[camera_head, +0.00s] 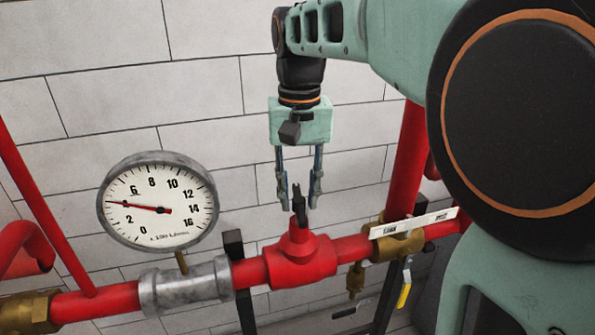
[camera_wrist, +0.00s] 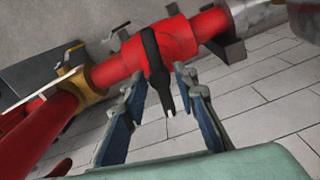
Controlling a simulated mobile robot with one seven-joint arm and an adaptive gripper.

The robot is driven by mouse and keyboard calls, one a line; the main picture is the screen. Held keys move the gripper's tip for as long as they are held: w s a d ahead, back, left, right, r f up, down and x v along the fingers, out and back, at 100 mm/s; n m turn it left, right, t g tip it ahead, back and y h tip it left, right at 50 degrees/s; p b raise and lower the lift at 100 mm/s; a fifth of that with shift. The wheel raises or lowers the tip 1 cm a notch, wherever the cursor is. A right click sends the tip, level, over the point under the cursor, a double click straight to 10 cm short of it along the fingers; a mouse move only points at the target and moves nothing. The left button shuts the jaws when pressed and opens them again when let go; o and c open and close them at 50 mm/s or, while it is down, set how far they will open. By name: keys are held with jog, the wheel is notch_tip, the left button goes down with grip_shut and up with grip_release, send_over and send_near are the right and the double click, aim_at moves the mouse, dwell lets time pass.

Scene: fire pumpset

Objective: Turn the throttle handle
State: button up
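The throttle handle (camera_head: 299,206) is a small black lever on top of the red valve body (camera_head: 300,262) in the pipe. In the wrist view my gripper (camera_wrist: 161,82) is open, with a gap on each side of the handle. I see no clear contact.
A round pressure gauge (camera_head: 158,201) stands left of the valve. A brass valve (camera_head: 397,245) with a white label plate (camera_head: 413,223) and a yellow-ended lever (camera_head: 404,293) sits to the right, near a vertical red pipe (camera_head: 407,165). A tiled wall (camera_head: 205,95) is behind.

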grip_shut()
jog(key=shift+r+n+p, duration=0.15)
jog(key=shift+n+p, duration=0.4)
jog(key=shift+n, duration=0.05)
jog(key=shift+n+p, duration=0.4)
jog(key=shift+n, duration=0.7)
jog(key=shift+o, duration=1)
grip_release()
